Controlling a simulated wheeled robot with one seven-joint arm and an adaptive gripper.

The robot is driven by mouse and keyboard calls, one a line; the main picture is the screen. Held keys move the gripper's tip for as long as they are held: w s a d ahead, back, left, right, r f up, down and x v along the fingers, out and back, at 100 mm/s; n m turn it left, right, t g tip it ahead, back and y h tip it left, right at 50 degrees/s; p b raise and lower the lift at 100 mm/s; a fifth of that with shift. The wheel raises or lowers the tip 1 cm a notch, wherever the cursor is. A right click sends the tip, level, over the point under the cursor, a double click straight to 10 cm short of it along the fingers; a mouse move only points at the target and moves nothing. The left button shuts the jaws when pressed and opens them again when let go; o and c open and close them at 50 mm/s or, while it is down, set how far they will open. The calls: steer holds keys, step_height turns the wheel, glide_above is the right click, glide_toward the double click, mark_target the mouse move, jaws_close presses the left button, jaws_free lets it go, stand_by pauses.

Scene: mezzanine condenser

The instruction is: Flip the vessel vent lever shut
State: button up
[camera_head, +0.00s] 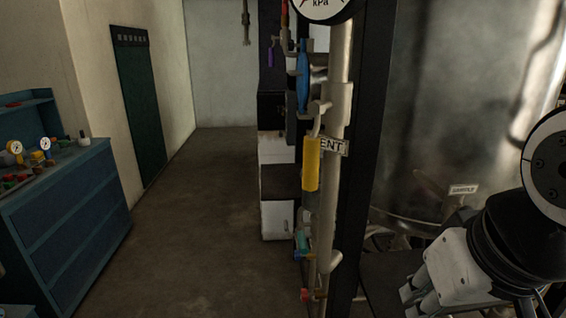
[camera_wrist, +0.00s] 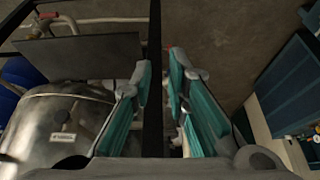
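A yellow lever handle (camera_head: 312,165) hangs down in front of a pale vertical pipe (camera_head: 340,95) in the head view. A tag (camera_head: 333,146) beside it reads "ENT", its first letter hidden behind the handle. My gripper (camera_head: 413,292) is at the lower right of the head view, lower than the yellow handle and apart from it. In the wrist view, the teal-padded fingers of my gripper (camera_wrist: 160,68) stand apart, with a dark post showing between them. I cannot make out the yellow lever in the wrist view.
A blue handle (camera_head: 302,75) sits above the yellow one, with small red and teal handles below. A dark upright post (camera_head: 368,120) and a large metal vessel (camera_head: 455,80) stand to the right. A blue cabinet (camera_head: 65,225) stands left. The floor (camera_head: 200,220) between is clear.

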mark_target(316, 183)
steer(key=r+m+p, duration=0.1)
steer(key=r+m, duration=0.1)
steer(key=w+a+r+m+y+p, duration=0.1)
steer(key=r+m, duration=0.1)
steer(key=m, duration=0.1)
steer(key=w+r+m+g+y+p, duration=0.1)
steer(key=r+m, duration=0.1)
steer(key=m, duration=0.1)
steer(key=shift+a+p, duration=0.2)
steer(key=shift+p, duration=0.2)
jaws_close()
steer(key=w+d+r+m+y+p, duration=0.1)
steer(key=w+r+m+y+p, duration=0.1)
steer(key=m, duration=0.6)
steer(key=w+d+r+m+t+y+p, duration=0.1)
steer(key=w+d+r+m+y+p, duration=0.1)
steer(key=w+r+m, duration=0.4)
step_height(316, 183, up, 3)
steer(key=shift+w+d+f+m+y+p, duration=0.1)
steer(key=shift+w+d+m+y+p, duration=0.25)
steer(key=shift+m+y+p, duration=0.6)
steer(key=shift+m+h, duration=0.25)
